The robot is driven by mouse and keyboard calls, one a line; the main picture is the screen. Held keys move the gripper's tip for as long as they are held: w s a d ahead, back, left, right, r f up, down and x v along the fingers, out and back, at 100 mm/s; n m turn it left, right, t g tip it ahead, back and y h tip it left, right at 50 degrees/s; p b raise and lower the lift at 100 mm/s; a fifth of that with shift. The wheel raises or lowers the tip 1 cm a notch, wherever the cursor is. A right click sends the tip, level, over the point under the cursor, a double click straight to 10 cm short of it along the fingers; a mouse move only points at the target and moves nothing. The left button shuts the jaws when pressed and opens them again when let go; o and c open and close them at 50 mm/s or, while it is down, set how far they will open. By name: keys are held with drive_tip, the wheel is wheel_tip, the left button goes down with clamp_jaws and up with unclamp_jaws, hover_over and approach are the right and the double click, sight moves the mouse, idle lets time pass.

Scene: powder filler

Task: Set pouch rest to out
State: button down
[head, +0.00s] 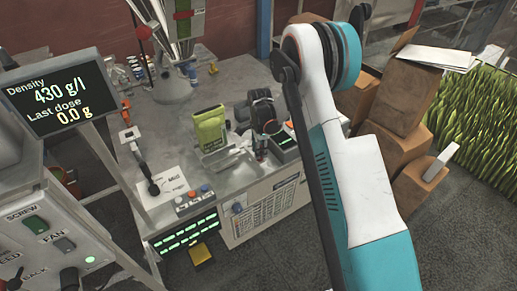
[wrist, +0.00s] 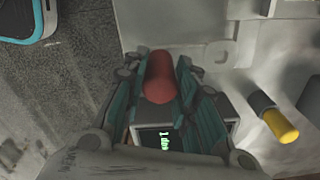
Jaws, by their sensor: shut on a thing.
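My gripper (wrist: 162,88) is shut on a red rounded handle (wrist: 158,76), with one teal finger on each side of it. In the head view my gripper (head: 262,112) is low over the right part of the grey bench, at a small device with a green-lit display. A bit of red (head: 271,127) shows at its fingers there. A green pouch (head: 210,129) stands upright to the left of my gripper. I cannot make out the pouch rest for certain, nor how the red handle joins it.
The green-lit display (wrist: 164,141) sits just below the handle in the wrist view. A dark peg with a yellow end (wrist: 282,126) is to its right. Coloured buttons (head: 193,197) line the bench's front edge. Cardboard boxes (head: 400,95) stand at the right.

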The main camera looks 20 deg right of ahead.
drive_tip(key=shift+s+d, duration=0.1)
drive_tip(key=shift+s, duration=0.1)
drive_tip(key=c, duration=1.3)
unclamp_jaws()
wheel_tip(320, 180, up, 12)
